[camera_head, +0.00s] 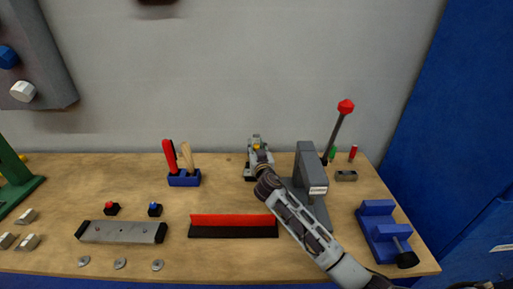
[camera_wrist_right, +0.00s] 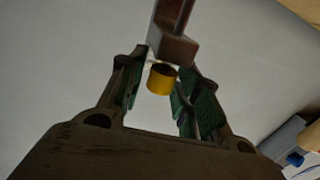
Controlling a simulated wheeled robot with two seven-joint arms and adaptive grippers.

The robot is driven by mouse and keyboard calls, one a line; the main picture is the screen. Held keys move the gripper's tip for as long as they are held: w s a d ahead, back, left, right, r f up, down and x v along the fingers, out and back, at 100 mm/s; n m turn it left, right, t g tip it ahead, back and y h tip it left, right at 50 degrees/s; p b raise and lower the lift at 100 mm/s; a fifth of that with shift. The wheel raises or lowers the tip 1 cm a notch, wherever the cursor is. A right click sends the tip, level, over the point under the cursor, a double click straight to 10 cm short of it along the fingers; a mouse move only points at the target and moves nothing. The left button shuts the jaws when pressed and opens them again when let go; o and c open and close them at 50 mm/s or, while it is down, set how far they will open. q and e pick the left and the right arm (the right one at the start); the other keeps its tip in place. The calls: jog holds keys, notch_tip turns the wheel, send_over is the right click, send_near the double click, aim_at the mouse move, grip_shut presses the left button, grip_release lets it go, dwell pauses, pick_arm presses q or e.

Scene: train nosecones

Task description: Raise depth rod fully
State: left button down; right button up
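My right gripper (camera_head: 258,156) reaches over the table to a small grey-green device (camera_head: 249,172) at the back middle. A yellow part (camera_head: 256,147) shows at its top, partly behind the gripper. In the right wrist view, my right gripper (camera_wrist_right: 168,80) has its green-padded fingers apart. A short yellow cylinder (camera_wrist_right: 162,79) shows between them, below a brown-grey block (camera_wrist_right: 173,46). I see a gap on each side of the cylinder; contact is not clear. I cannot tell for sure which part is the depth rod. My left gripper is not in view.
A grey press (camera_head: 310,168) with a red-knobbed lever (camera_head: 343,112) stands close right of my gripper. A blue vise (camera_head: 380,229) is at the right edge. A red-topped black bar (camera_head: 233,229) and a blue tool holder (camera_head: 184,180) lie left. A wall rises behind.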

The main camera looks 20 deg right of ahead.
jog(key=c, duration=0.4)
grip_shut()
jog(key=shift+r+p, duration=0.3)
jog(key=shift+r, duration=1.2)
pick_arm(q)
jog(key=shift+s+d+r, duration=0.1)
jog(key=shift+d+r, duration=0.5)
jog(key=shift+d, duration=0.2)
